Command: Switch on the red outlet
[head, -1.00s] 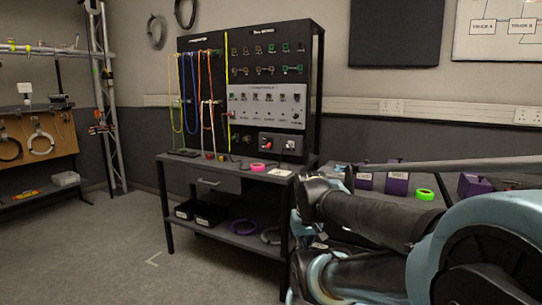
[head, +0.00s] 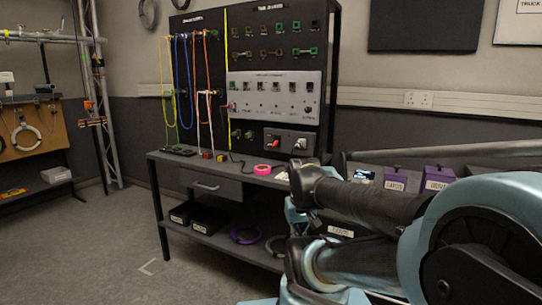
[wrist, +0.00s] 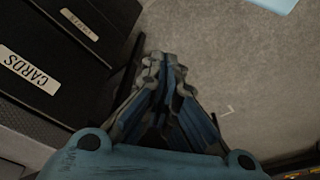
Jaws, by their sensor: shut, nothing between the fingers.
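A dark outlet box (head: 285,137) is fixed low on the black pegboard, above the workbench. It has a small red part (head: 270,143) at its left and a pale part (head: 299,144) at its right. The red part is too small to tell whether it is a plug or a switch, or whether it is on. My gripper (wrist: 166,62) shows in the wrist view, shut and empty above the grey floor, away from the outlet box. In the head view my arm is folded at the right, and the fingers cannot be made out.
The workbench (head: 212,174) has a pink tape roll (head: 263,170) on top, below the outlet box. Coloured cables (head: 188,80) hang on the board's left. Purple boxes (head: 437,178) stand at the right behind my arm. Open floor (head: 100,245) lies at the front left.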

